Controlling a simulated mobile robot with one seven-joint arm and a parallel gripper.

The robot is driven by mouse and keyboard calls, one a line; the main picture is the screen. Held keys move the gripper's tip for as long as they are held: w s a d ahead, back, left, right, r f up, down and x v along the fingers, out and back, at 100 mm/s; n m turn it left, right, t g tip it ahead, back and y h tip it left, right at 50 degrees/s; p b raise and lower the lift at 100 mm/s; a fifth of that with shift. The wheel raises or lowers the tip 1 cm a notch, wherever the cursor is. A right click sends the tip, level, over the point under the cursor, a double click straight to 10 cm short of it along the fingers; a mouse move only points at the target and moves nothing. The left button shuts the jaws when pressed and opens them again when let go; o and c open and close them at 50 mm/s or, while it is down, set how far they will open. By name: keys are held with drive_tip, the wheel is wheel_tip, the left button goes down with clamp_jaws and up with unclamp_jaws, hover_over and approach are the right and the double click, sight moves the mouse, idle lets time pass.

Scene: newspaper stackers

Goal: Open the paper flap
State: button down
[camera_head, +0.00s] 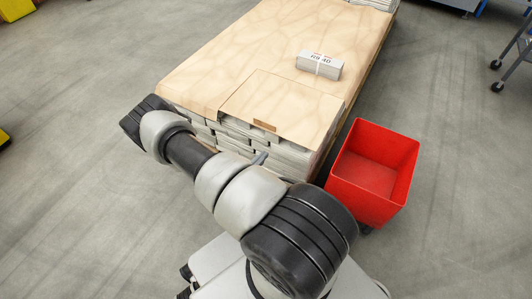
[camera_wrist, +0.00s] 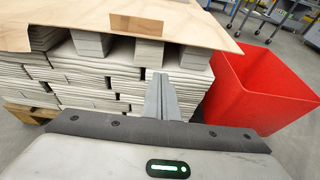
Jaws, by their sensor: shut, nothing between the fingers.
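The paper flap (camera_head: 295,98) is a tan sheet section lying flat on top of the newspaper stack, its cut outline visible. A darker brown tab (camera_head: 264,125) sits at its front edge; the flap (camera_wrist: 80,14) and tab (camera_wrist: 137,26) also show in the wrist view. Bundled newspapers (camera_wrist: 85,85) are stacked beneath, with dark gaps between the top bundles under the flap's edge. My gripper (camera_wrist: 160,80) is shut and empty, in front of the stack and below the flap's edge, apart from the tab. In the head view its tip (camera_head: 262,157) shows just past my arm.
A red open bin (camera_head: 375,165) stands right of the stack, close to my arm; it fills the right of the wrist view (camera_wrist: 262,95). A small strapped bundle (camera_head: 320,65) lies on the sheet behind the flap.

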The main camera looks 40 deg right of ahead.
drive_tip(key=b+x, duration=0.2)
drive_tip(key=x, duration=0.7)
drive_tip(key=shift+s+b, duration=0.2)
drive_tip(key=shift+b, duration=0.1)
drive_tip(key=shift+a+r, duration=0.15)
drive_tip(key=shift+r, duration=2)
